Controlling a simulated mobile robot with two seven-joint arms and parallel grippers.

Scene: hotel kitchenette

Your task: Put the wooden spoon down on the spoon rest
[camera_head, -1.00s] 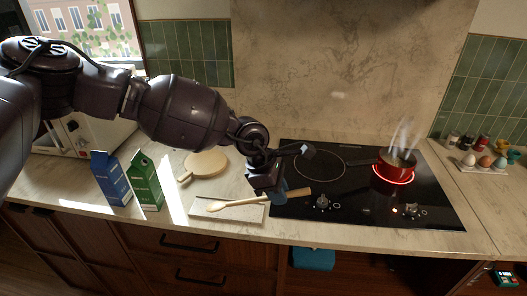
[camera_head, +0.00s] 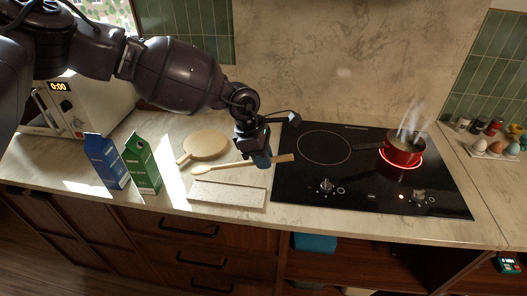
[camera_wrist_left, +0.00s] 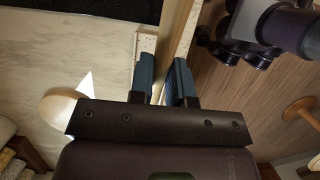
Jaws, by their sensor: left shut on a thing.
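My left gripper (camera_head: 262,160) is shut on the handle of the pale wooden spoon (camera_head: 225,166). The spoon lies roughly level across the picture, its bowl to the left and its handle end over the hob's left edge. The spoon rest (camera_head: 228,194), a pale speckled rectangular slab, lies on the counter left of the hob. In the head view the spoon appears just behind the rest, apart from it; its exact height is unclear. The blue fingers (camera_wrist_left: 164,80) show close together in the left wrist view, where I cannot make out the spoon clearly.
A round wooden board (camera_head: 206,145) lies behind the spoon's bowl. Blue (camera_head: 105,162) and green (camera_head: 143,165) cartons stand left. A steaming red pot (camera_head: 403,153) sits on a glowing ring of the black hob (camera_head: 350,185). Counter is clear around the rest.

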